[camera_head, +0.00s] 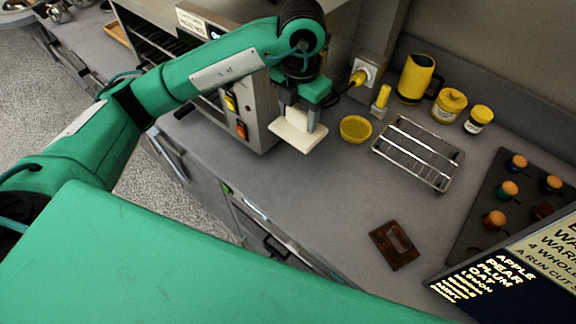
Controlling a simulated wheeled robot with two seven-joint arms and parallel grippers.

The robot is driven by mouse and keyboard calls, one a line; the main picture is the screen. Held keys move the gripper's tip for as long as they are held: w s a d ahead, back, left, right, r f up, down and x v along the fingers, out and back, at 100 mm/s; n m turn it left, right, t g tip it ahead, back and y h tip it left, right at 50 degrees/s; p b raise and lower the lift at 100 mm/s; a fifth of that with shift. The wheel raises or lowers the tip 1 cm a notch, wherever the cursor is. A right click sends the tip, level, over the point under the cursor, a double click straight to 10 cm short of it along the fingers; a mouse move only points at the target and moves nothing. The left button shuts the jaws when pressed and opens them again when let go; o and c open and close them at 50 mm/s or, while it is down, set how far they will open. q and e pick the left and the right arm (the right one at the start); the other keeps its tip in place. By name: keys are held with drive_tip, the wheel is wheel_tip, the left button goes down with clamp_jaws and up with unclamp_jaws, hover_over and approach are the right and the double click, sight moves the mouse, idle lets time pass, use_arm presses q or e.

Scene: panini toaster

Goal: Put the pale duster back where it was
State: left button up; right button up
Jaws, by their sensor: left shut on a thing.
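My left gripper (300,106) reaches in from the left and points down beside the front of the steel toaster (262,115). It is shut on the pale duster (291,132), a flat cream block. The duster sits at the gripper's fingertips, over the grey counter next to the toaster's right side. I cannot tell whether it touches the counter. My arm hides part of the toaster. My right gripper is not in view.
A yellow bowl (355,129), a wire rack (419,151), a yellow jug (416,78) and yellow jars (449,105) stand to the right. A brown block (394,245) lies nearer. A dark board with knobs (490,210) and a sign (510,275) are at far right. Middle counter is clear.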

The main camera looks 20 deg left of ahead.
use_arm(q)
wheel_tip(320, 180, down, 20)
drive_tip(key=p, duration=0.5)
drive_tip(key=shift+r, duration=0.1)
drive_tip(key=o, duration=0.7)
drive_tip(key=shift+f, duration=0.2)
drive_tip(key=o, duration=0.4)
drive_tip(key=shift+r, duration=0.15)
